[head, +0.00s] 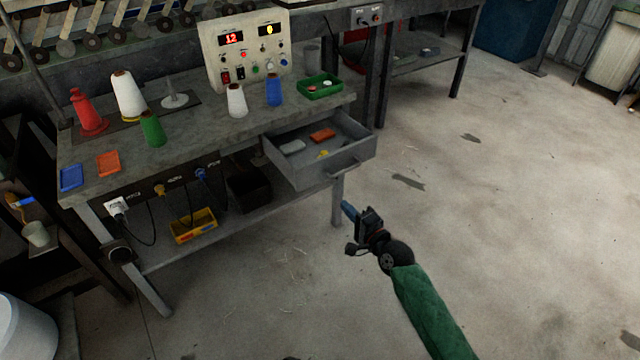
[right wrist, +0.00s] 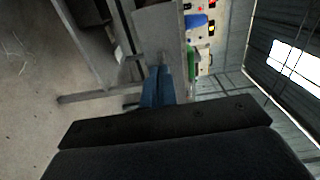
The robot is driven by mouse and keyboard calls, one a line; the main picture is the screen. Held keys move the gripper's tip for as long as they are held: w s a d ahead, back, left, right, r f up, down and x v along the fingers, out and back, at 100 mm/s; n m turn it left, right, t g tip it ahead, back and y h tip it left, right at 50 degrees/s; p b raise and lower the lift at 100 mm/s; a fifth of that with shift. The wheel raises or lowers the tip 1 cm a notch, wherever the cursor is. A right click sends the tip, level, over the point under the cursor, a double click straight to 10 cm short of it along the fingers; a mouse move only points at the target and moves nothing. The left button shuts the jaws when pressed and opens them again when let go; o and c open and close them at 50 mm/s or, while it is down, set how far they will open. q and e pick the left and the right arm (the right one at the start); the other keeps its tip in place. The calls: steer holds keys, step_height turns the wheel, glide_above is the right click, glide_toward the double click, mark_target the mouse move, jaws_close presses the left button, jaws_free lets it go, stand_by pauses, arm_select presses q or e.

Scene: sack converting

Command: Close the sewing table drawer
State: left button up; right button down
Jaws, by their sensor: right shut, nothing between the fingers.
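The grey metal drawer (head: 355,163) of the sewing table (head: 215,128) is pulled out at the table's right end. Its front has a bar handle, and inside lie an orange item (head: 322,135), a pale grey item (head: 292,147) and a small yellow item (head: 323,154). My right gripper (head: 347,207) is shut and empty, in front of and below the drawer front, apparently apart from it. In the right wrist view its blue fingers (right wrist: 157,85) are together, pointing toward the grey drawer front (right wrist: 158,30). My left gripper is not in view.
Thread cones, a control box (head: 247,50) and a green tray (head: 320,86) stand on the tabletop. A table leg (head: 338,200) stands below the drawer. A lower shelf holds a yellow bin (head: 194,226). The floor to the right is open.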

mark_target(314, 174)
steer(key=p+x, duration=0.1)
steer(key=x, duration=1.2)
steer(key=shift+a+r, duration=0.1)
steer(key=shift+w+a, duration=0.25)
steer(key=shift+w, duration=0.15)
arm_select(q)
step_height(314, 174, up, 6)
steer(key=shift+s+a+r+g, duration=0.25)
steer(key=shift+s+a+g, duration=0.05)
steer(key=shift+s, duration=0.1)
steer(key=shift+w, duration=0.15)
arm_select(e)
steer(key=shift+w+a, duration=0.1)
